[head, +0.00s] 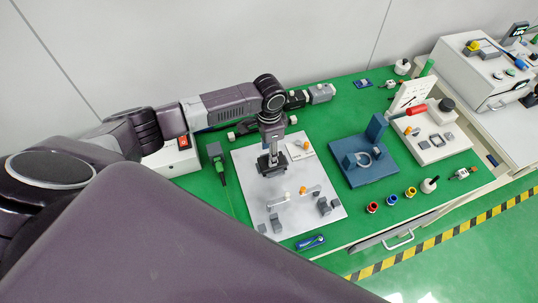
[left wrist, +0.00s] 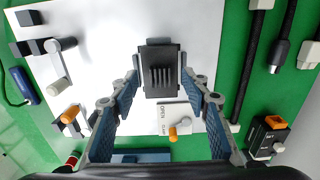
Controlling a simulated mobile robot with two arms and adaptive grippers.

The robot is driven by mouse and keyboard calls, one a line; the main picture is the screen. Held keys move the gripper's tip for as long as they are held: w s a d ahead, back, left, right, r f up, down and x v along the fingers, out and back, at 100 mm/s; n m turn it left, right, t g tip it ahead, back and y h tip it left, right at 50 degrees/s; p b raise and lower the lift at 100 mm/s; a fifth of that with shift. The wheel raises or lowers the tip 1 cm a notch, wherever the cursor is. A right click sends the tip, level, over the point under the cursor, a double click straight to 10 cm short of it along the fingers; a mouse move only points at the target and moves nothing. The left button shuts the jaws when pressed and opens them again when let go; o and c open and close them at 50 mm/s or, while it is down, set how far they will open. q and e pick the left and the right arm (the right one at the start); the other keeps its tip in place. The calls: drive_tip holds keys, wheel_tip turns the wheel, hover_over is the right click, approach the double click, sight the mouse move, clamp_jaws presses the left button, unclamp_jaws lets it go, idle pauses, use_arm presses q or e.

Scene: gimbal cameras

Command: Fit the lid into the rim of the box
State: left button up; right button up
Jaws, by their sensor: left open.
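My left gripper (head: 270,160) points down over the white plate (head: 325,179) on the green bench. In the left wrist view its two blue-padded fingers (left wrist: 160,88) are spread wide, with nothing gripped. A dark grey block with a ribbed top (left wrist: 161,72) lies on the plate ahead of and between the fingertips, apart from them. In the head view the gripper largely hides this block. I cannot tell for sure which piece is the lid and which the box. My right gripper is in neither view.
A white card with an orange-knobbed lever (left wrist: 178,131) lies close to the fingers. Another lever (head: 280,201) and dark blocks (head: 323,206) sit at the plate's front. A blue fixture (head: 362,173) stands to the right. Black cables (left wrist: 288,35) lie beside the plate.

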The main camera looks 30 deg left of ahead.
use_arm(q)
wheel_tip(320, 180, up, 9)
drive_tip(key=shift+f, duration=0.15)
idle(0.6)
